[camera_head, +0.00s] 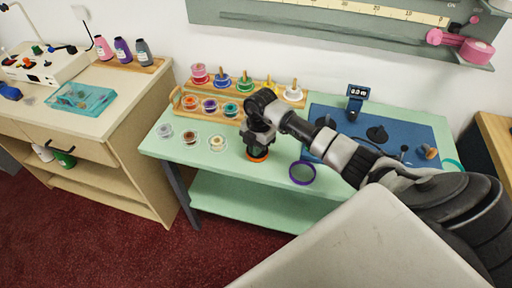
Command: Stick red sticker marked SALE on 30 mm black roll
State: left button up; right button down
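My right gripper (257,150) points down over the front middle of the mint-green table, its arm coming in from the right. A small round thing with an orange rim (257,158) shows right at its fingertips; the gripper hides most of it, and I cannot tell whether it is gripped. No red sticker marked SALE can be made out. A dark round piece (377,134) lies on the blue mat (418,122); I cannot tell whether it is the black roll. My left gripper is not in view.
A purple ring (302,173) lies at the table's front edge, right of the gripper. A wooden rack (178,108) with several coloured rolls stands behind. Several small round pieces lie at front left. A small display device (356,95) stands at the mat's back.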

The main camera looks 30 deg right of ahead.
jog(key=shift+f, duration=0.4)
dwell(0.3)
jog(key=shift+s, duration=0.1)
dwell(1.0)
jog(key=c, duration=1.3)
grip_release()
notch_tip(320, 180, up, 7)
jog(key=p, duration=0.6)
